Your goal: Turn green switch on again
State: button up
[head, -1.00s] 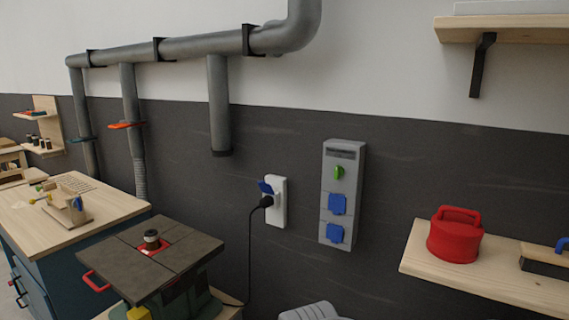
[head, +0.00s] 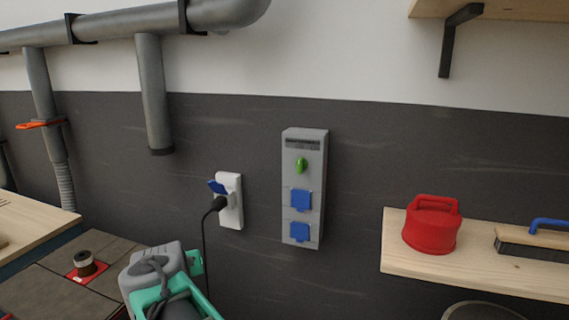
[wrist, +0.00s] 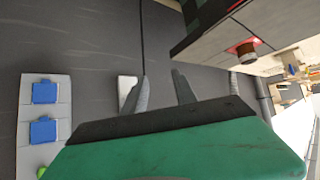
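The green switch (head: 301,165) is a small knob on the upper part of a grey wall box (head: 287,180). Its grip looks roughly upright in the head view. Two blue socket covers sit below it on the box. In the wrist view, which looks upside down, the box (wrist: 32,88) is at the left and a bit of the green switch (wrist: 41,172) shows at the bottom edge. My gripper (wrist: 161,92) has its two grey fingers apart with nothing between them. It is away from the switch. In the head view my green and grey arm is at the bottom, lower left of the box.
A white wall socket (head: 231,200) with a black plug and hanging cable is left of the box. A shelf (head: 398,255) with a red container (head: 432,225) juts out at the right. A machine table (head: 45,290) stands lower left. The wall before the box is clear.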

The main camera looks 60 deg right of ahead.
jog(key=s+d+r+m+h, duration=0.35)
jog(key=d+r, duration=0.25)
jog(key=d, duration=0.5)
jog(key=m+g+h, duration=0.5)
jog(key=h, duration=0.3)
send_near(299, 160)
jog(key=d, duration=0.2)
jog(key=shift+y, duration=0.25)
jog(key=d, duration=0.2)
jog(key=d+p, duration=0.1)
jog(key=d, duration=0.1)
jog(key=w+d, duration=0.1)
jog(key=d, duration=0.1)
jog(key=shift+d+r+p, duration=0.25)
jog(key=shift+d+p, duration=0.1)
jog(key=shift+p, duration=0.05)
jog(key=shift+w+d, duration=0.1)
jog(key=shift+d, duration=0.25)
jog(key=shift+f, duration=0.1)
grip_shut()
